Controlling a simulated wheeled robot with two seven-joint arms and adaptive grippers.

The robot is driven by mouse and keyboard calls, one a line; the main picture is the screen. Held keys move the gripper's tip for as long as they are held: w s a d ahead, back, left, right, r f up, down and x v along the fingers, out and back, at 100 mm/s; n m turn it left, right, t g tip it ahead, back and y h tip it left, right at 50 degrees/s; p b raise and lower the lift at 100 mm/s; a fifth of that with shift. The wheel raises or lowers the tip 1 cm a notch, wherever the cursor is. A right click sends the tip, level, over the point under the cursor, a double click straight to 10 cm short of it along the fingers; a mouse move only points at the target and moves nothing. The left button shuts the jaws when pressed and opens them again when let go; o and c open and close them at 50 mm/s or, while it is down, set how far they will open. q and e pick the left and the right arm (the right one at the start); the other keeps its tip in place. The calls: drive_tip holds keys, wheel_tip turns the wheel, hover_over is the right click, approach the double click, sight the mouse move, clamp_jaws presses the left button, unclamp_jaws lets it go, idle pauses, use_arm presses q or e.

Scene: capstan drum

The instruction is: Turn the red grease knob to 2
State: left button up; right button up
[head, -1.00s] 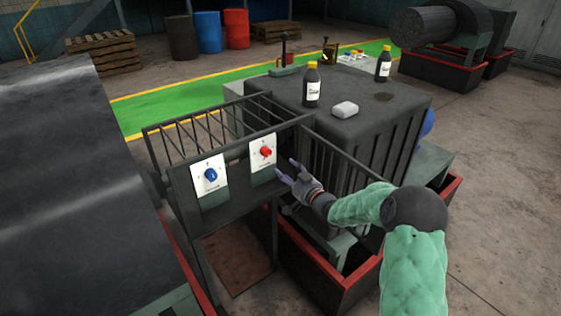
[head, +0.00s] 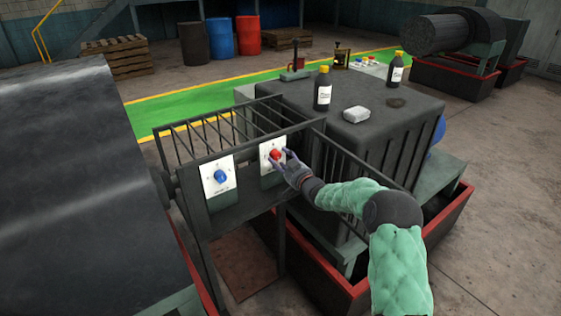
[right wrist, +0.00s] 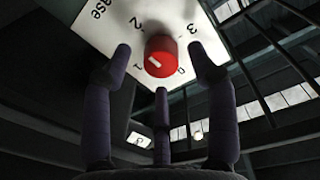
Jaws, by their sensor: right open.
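The red grease knob (head: 275,154) sits on a white numbered plate (head: 266,168) on the control panel. In the right wrist view the red knob (right wrist: 160,52) is close, with 0, 1, 2 and 3 printed around it on the plate (right wrist: 108,38). A short white mark shows at the left of its face; I cannot tell exactly which number it points to. My right gripper (head: 282,157) is at the knob, its fingers (right wrist: 162,75) open and spread around it, with gaps visible on both sides. My left gripper is not in view.
A blue knob (head: 221,176) on its own plate is left of the red one. A barred guard (head: 205,137) stands behind the panel.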

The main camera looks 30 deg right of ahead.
drive_tip(key=shift+w, duration=0.35)
drive_tip(key=c, duration=1.1)
drive_tip(key=shift+c, duration=0.2)
drive_tip(key=shift+m, duration=0.3)
drive_tip(key=o, duration=1.1)
drive_tip(key=shift+o, duration=0.2)
drive_tip(key=shift+s, duration=0.1)
